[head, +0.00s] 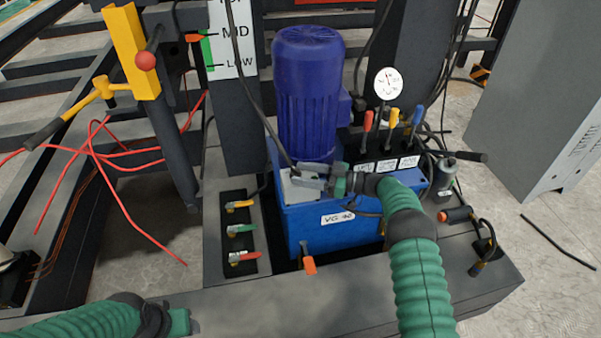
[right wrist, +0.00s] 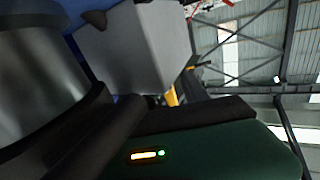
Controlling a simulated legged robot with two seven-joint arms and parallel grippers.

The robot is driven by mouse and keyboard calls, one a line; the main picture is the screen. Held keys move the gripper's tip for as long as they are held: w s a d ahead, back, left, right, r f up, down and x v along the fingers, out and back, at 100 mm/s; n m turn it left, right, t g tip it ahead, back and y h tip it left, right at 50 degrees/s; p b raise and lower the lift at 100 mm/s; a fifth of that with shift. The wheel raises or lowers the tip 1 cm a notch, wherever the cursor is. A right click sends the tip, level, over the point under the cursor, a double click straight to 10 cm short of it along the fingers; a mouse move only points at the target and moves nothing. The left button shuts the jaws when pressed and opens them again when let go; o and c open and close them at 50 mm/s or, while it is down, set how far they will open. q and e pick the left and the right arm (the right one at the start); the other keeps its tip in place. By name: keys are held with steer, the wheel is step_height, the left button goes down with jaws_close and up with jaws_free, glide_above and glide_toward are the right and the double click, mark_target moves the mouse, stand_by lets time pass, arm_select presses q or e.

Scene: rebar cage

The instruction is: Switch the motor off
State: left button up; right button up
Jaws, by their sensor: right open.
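The blue motor (head: 308,95) stands upright on a blue tank (head: 330,228) labelled "VG 46". A light grey box (head: 297,192) sits at the motor's foot, partly hidden by my right gripper (head: 303,179). The gripper reaches in from the right, its jaws open and empty, over or just beside the box. Whether it touches the box cannot be told. In the right wrist view, a grey box face (right wrist: 145,45) is close by. No switch or button can be made out.
Red, yellow and blue levers (head: 393,125) and a round gauge (head: 388,83) stand right of the motor. Several small valves (head: 242,230) with coloured handles are at left. An orange-handled valve (head: 308,264) sticks out in front. A black cable (head: 250,90) hangs beside the motor.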

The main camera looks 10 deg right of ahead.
steer(key=p+v, duration=0.3)
steer(key=v, duration=1.3)
steer(key=shift+w+a+f, duration=0.1)
steer(key=shift+w, duration=0.05)
